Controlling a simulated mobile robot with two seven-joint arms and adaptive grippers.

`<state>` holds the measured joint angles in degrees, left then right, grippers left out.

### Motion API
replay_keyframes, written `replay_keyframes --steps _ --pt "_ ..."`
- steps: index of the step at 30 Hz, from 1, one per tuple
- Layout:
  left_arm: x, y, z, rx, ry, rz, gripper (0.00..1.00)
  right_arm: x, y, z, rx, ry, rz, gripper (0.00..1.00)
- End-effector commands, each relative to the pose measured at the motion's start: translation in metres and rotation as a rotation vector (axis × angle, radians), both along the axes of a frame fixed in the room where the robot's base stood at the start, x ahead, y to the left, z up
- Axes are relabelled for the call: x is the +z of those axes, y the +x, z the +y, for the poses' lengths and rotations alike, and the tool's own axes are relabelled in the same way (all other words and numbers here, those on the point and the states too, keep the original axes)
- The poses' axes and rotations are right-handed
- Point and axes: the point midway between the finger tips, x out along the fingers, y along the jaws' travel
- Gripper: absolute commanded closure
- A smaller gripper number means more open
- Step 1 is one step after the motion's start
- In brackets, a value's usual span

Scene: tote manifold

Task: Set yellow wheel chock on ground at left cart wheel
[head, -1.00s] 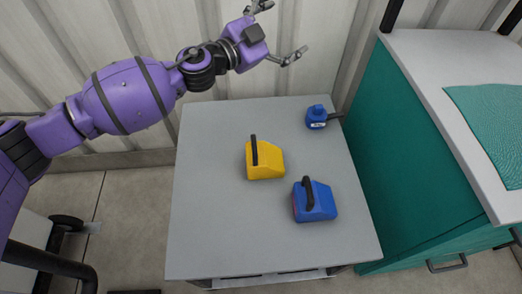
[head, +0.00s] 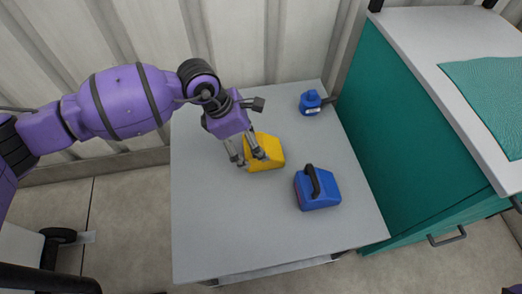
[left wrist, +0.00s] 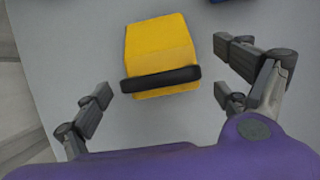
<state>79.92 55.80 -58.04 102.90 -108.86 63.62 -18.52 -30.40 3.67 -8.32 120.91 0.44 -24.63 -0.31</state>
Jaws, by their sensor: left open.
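The yellow wheel chock (head: 268,150) stands on the grey table top. Its black handle crosses between my fingers in the left wrist view (left wrist: 160,79). My left gripper (head: 250,158) is open, reaching down at the chock with a finger to either side of it. I see no grip on it, and the left wrist view shows room between fingers and handle. A black wheel (head: 58,236) is on the floor at lower left, beside a white body; I cannot tell whether it is the left cart wheel.
A blue chock-shaped block (head: 317,190) with a black handle is close to the right of the yellow one. A blue bottle (head: 310,104) stands at the table's back right. A teal cabinet (head: 410,150) borders the right side. The table's front left is bare.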

Motion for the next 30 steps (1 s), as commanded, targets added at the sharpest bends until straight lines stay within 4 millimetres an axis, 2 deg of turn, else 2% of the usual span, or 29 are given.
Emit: replay_keyframes --steps 5,13,20,30 --pt "-0.014 0.001 -0.01 0.001 -0.002 0.001 0.08 -0.003 -0.001 0.0 0.0 0.001 0.003 0.6" --pt "-0.047 0.004 -0.028 0.003 -0.001 0.002 0.08 -0.009 -0.009 0.0 -0.006 0.001 0.019 0.6" --pt "-0.049 0.004 -0.029 0.003 -0.002 0.001 0.08 -0.009 -0.012 -0.001 -0.008 0.001 0.023 0.6" --pt "-0.049 0.004 -0.029 0.003 -0.002 0.001 0.51 -0.009 -0.008 0.0 -0.006 0.002 0.016 0.6"
